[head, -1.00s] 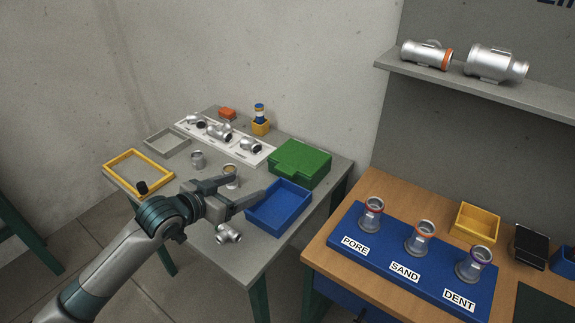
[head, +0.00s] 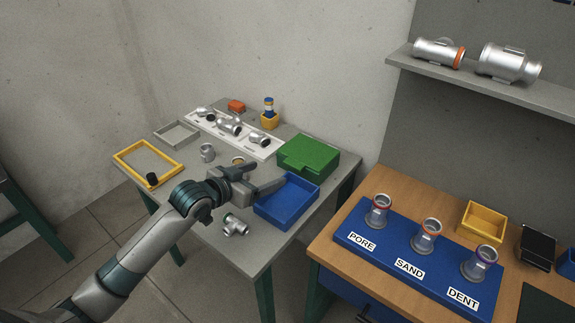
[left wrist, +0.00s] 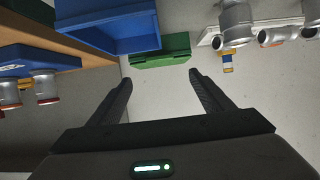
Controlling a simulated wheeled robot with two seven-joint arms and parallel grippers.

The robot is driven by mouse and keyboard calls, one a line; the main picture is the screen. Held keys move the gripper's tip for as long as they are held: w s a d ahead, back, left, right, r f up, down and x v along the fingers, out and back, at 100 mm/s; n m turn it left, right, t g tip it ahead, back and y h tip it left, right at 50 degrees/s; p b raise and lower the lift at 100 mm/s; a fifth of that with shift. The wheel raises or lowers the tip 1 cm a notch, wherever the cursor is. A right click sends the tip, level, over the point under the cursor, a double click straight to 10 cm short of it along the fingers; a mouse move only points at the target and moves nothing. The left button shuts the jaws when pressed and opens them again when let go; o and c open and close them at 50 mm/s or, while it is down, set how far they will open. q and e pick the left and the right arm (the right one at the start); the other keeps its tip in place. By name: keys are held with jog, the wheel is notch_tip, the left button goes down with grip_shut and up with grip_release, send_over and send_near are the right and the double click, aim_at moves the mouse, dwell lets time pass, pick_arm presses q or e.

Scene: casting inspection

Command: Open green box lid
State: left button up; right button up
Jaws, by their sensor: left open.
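The green box (head: 309,152) sits on the grey table with its lid shut, behind the blue open bin. It also shows in the left wrist view (left wrist: 162,50), at the top, ahead of the fingers. My left gripper (head: 268,178) is open and empty over the table, in front of the green box and left of the blue bin; in the wrist view its two fingers (left wrist: 160,80) are spread apart with nothing between them. My right gripper is not in view.
The blue bin (head: 290,221) stands close in front of the green box. A white tray of castings (head: 267,153), a yellow holder (head: 270,122) and a yellow frame (head: 118,158) are on the table. A pipe fitting (head: 235,227) lies near the front edge.

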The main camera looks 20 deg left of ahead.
aim_at(293, 164)
pick_arm(q)
jog(key=p+x, duration=0.1)
jog(key=x, duration=1)
jog(key=shift+w+d+f, duration=0.2)
jog(key=shift+w+f, duration=0.05)
jog(key=shift+w, duration=0.2)
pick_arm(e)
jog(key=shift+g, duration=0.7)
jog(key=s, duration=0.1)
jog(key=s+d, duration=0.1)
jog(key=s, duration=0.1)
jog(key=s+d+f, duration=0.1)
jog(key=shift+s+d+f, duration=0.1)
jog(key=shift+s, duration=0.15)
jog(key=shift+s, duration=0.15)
